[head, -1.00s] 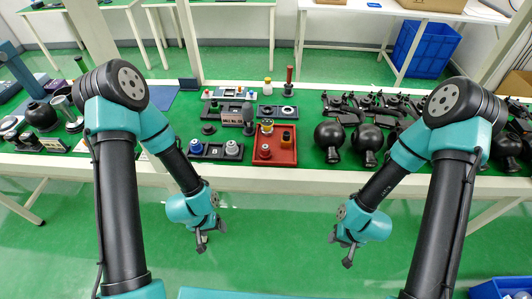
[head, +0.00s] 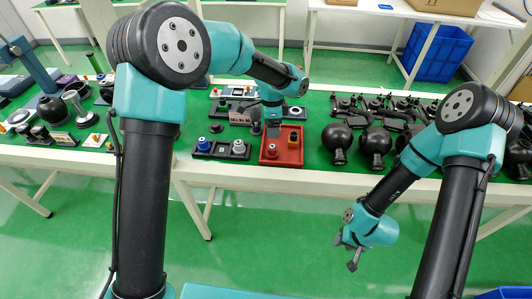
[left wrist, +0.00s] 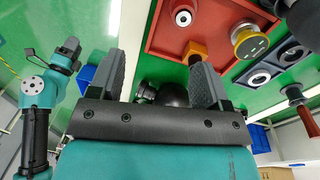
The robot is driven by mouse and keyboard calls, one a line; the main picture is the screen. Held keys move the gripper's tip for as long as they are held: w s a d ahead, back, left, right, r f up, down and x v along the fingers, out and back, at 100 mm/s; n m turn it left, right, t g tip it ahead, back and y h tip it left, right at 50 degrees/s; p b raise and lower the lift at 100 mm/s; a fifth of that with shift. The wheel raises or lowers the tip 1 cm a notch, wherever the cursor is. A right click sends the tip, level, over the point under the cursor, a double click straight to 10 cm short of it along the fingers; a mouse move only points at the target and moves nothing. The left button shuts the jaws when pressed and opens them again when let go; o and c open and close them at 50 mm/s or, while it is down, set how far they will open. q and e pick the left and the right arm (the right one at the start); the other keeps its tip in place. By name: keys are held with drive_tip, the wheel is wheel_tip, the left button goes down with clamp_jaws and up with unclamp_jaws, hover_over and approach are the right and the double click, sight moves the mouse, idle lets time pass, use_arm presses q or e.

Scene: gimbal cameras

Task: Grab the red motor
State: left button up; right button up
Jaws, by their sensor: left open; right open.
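The red motor (head: 271,149) stands in the left part of the red tray (head: 295,157) on the table. In the left wrist view, the red motor (left wrist: 183,17) shows at the top, inside the tray, away from the fingers. My left gripper (head: 273,130) is over the tray's back edge, and its arm hides part of the tray and things behind. In the left wrist view, my left gripper (left wrist: 155,78) has its fingers apart with nothing between them. My right gripper (head: 347,258) is open and empty in front of the table, over the floor.
A small yellow block (head: 293,137) is in the tray. A dark holder with a blue motor and a grey motor (head: 238,147) stands left of it. Black round parts (head: 337,140) stand on the right. A yellow-topped part (left wrist: 248,41) is close to the left gripper.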

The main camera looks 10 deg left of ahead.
sight(272, 146)
use_arm(q)
drive_tip(key=shift+m+t+y, duration=0.3)
drive_tip(key=shift+m+t, duration=0.2)
drive_tip(key=shift+m, duration=0.2)
drive_tip(key=w+r, duration=0.2)
drive_tip(key=r, duration=0.1)
drive_tip(key=shift+w+a+r, duration=0.15)
drive_tip(key=shift+w, duration=0.15)
wheel_tip(272, 146, down, 12)
drive_tip(key=shift+f, duration=0.15)
drive_tip(key=shift+s+f, duration=0.1)
drive_tip(key=shift+f, duration=2.55)
drive_tip(key=shift+c, duration=0.3)
drive_tip(key=c, duration=0.8)
